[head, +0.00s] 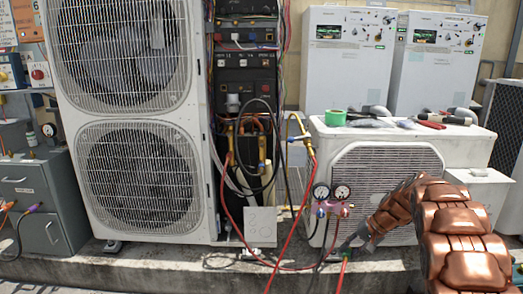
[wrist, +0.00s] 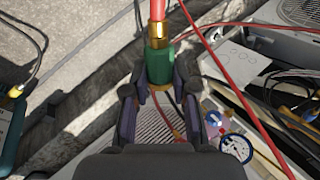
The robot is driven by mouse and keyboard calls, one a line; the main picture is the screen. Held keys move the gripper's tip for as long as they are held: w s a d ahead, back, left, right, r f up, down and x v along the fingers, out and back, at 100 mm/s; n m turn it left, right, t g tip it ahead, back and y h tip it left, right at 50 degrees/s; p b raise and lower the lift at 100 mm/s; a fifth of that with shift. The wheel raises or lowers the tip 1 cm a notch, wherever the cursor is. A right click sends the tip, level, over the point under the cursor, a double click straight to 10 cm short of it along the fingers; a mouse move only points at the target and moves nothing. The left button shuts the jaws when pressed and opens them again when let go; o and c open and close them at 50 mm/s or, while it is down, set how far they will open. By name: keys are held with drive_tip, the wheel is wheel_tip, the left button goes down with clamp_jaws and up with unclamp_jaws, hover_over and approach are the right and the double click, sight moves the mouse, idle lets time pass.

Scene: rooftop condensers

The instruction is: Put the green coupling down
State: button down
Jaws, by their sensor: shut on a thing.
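The green coupling (wrist: 159,66) shows in the wrist view as a green sleeve with a brass collar (wrist: 157,36) and a red hose (wrist: 157,9) on its far end. My gripper (wrist: 159,90) is shut on it, with one dark finger on each side. In the head view my gripper (head: 341,253) is low at the front of the small condenser, near the concrete ledge; the coupling is tiny there. Whether it touches any surface cannot be told.
A gauge manifold (head: 331,207) with two dials and red hoses is close by, and a dial (wrist: 236,147) shows in the wrist view. The tall condenser (head: 128,120) stands left. The small condenser (head: 388,180) has tools and a green tape roll (head: 335,117) on top.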

drive_tip(key=s+a+r+n+g+p, duration=0.1)
drive_tip(key=s+a+r+n+p, duration=0.15)
drive_tip(key=s+a+r, duration=0.35)
drive_tip(key=s+a+r+n+g+p, duration=0.1)
drive_tip(key=s+a+r+n+g, duration=0.15)
drive_tip(key=a+r, duration=0.4)
drive_tip(key=s+d+r+p, duration=0.1)
drive_tip(key=r+p, duration=1.2)
drive_tip(key=p, duration=0.5)
drive_tip(key=s+d+r+p, duration=0.1)
drive_tip(key=s+r+p, duration=0.1)
drive_tip(key=r+p, duration=1)
drive_tip(key=t+p, duration=0.1)
drive_tip(key=p, duration=0.6)
drive_tip(key=shift+r+y, duration=0.3)
drive_tip(key=shift+r, duration=0.1)
drive_tip(key=shift+s, duration=0.1)
